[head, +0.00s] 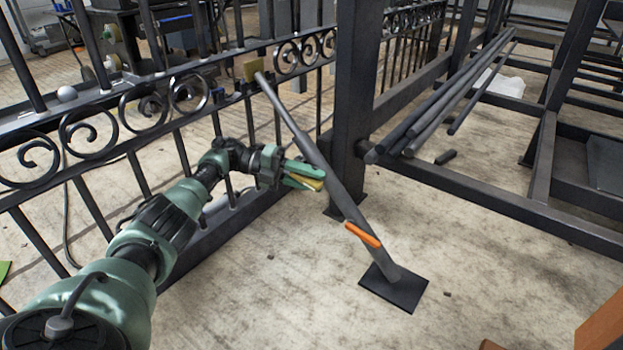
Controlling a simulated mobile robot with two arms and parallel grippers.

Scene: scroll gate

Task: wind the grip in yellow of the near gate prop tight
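The near gate prop (312,150) is a grey tube. It leans from a dark square foot plate (408,292) on the floor up to the scroll gate (190,95). An orange grip (362,236) sits across its lower part. My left gripper (306,178) has green fingers and is just left of the prop's middle. A yellow strip (308,183) shows at the fingers, close to the prop. I cannot tell whether this is the yellow grip or a finger pad, or whether the fingers touch it. My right gripper is not in view.
A thick dark post (352,100) stands behind the prop. To its right is a dark steel frame (470,192) with several grey tubes (440,105) lying on it. A short dark piece (446,157) lies on the floor. The floor right of the foot plate is mostly clear.

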